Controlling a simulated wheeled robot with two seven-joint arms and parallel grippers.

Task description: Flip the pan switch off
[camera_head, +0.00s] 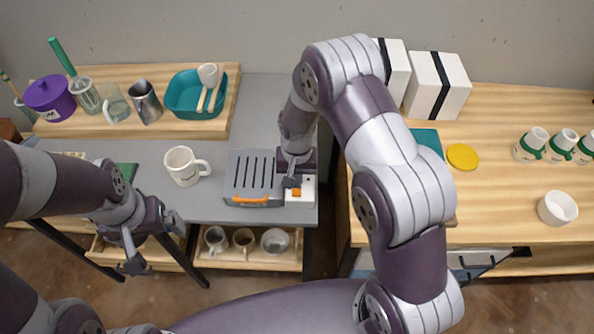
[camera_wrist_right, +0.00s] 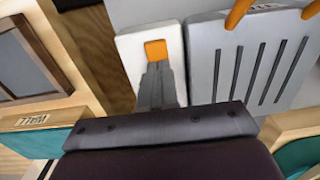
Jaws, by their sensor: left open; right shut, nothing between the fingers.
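The pan switch is an orange rocker (camera_head: 296,192) on a white box at the right front of the grey slotted pan (camera_head: 252,172). In the right wrist view the orange switch (camera_wrist_right: 155,50) sits just beyond my fingertips, on the white box (camera_wrist_right: 130,62). My right gripper (camera_head: 291,182) is shut and empty, pointing down over the box close to the switch; I cannot tell whether it touches. The slotted pan (camera_wrist_right: 225,75) is beside it. Which way the rocker is set is not clear. My left gripper (camera_head: 156,243) is open and empty, in front of the grey counter.
A white mug (camera_head: 184,167) stands left of the pan. A wooden board behind holds a teal basin (camera_head: 193,95), a metal pitcher (camera_head: 146,102) and a purple pot (camera_head: 50,97). A shelf below holds cups (camera_head: 243,240). A gap separates the counter from the right wooden table (camera_head: 500,185).

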